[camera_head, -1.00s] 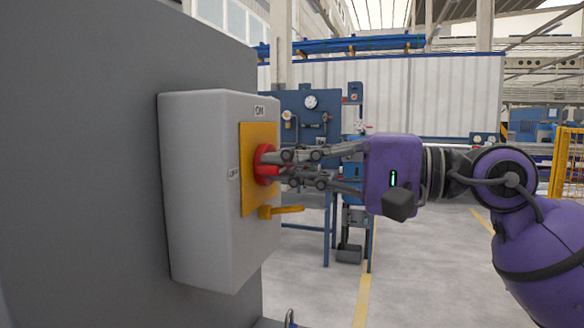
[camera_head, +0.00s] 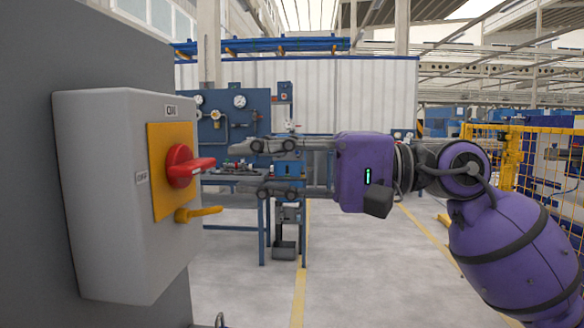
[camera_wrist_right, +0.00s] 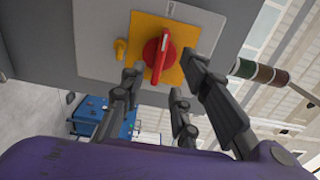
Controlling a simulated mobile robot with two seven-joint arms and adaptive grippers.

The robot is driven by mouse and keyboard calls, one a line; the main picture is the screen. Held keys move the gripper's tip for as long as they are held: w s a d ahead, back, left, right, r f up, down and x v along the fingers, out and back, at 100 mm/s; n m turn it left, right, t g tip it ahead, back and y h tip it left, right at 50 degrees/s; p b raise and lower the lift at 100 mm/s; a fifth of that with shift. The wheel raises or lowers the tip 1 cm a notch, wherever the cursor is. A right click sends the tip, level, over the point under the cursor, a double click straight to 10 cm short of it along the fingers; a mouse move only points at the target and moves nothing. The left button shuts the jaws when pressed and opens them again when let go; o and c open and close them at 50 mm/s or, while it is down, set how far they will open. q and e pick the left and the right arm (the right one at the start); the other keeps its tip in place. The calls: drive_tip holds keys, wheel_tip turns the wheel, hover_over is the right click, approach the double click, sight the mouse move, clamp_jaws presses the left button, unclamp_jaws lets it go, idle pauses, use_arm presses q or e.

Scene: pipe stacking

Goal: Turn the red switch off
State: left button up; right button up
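The red switch (camera_head: 183,167) sits on a yellow plate (camera_head: 160,205) on the face of a grey box (camera_head: 100,210). An ON label is above it and an OFF label is to its left. Its handle lies level, in line with OFF rather than pointing up at ON. My right gripper (camera_head: 238,167) is open and empty to the right of the switch, apart from it. In the right wrist view the red switch (camera_wrist_right: 158,55) shows beyond the spread fingers of the right gripper (camera_wrist_right: 162,88). My left gripper is not in view.
A yellow lever (camera_head: 200,213) sticks out below the switch. The box is mounted on a dark grey panel (camera_head: 60,45). Behind stands a blue workbench with gauges (camera_head: 240,102). A yellow mesh fence (camera_head: 550,170) is at right. The floor between is clear.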

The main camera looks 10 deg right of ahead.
drive_tip(key=v, duration=0.5)
drive_tip(key=shift+s, duration=0.1)
